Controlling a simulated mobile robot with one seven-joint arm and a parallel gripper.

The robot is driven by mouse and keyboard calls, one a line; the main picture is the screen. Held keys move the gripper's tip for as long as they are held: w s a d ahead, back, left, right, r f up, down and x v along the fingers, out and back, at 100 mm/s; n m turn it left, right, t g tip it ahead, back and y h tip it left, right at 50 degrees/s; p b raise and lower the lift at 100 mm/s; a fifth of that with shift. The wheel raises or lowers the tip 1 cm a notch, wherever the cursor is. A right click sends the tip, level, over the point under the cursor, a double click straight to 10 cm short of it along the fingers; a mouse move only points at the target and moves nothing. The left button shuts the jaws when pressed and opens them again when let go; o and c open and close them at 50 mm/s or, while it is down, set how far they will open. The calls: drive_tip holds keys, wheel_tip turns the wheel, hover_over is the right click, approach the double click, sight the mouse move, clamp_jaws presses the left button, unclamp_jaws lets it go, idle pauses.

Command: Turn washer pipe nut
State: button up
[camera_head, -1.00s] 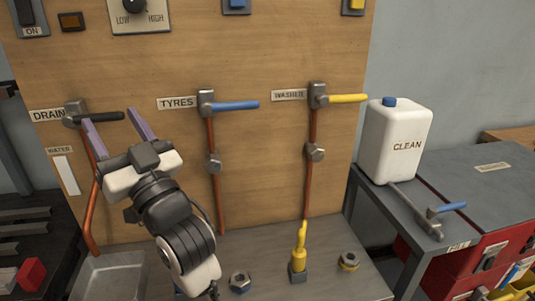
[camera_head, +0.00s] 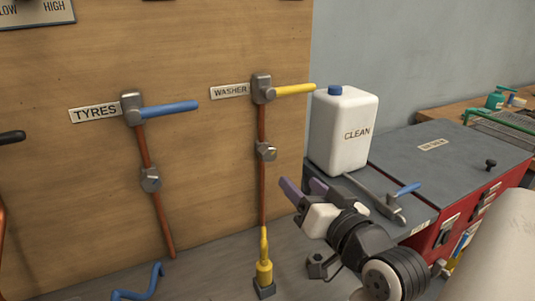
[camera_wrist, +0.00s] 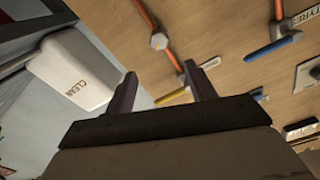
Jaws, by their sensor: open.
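The washer pipe nut (camera_head: 265,151) is a grey faceted fitting partway down the copper washer pipe (camera_head: 262,190) on the wooden board. Above it are the grey washer valve (camera_head: 263,88) with a yellow lever and the WASHER label (camera_head: 230,91). My gripper (camera_head: 303,190) is open and empty, to the right of and below the nut, in front of the board's right edge. In the wrist view, the nut (camera_wrist: 158,41) appears beyond my gripper (camera_wrist: 160,72), apart from the fingers.
The tyres valve (camera_head: 132,108), with a blue lever, and its pipe nut (camera_head: 150,180) are to the left. A white CLEAN jug (camera_head: 343,130) stands on a grey-topped cabinet (camera_head: 450,160) at right. A yellow fitting (camera_head: 264,262) stands below the washer pipe.

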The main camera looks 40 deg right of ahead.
sight(271, 154)
drive_tip(key=p+x, duration=0.3)
drive_tip(key=x, duration=1)
drive_tip(key=shift+w+d, duration=0.2)
drive_tip(key=shift+w, duration=0.05)
drive_tip(key=c, duration=1)
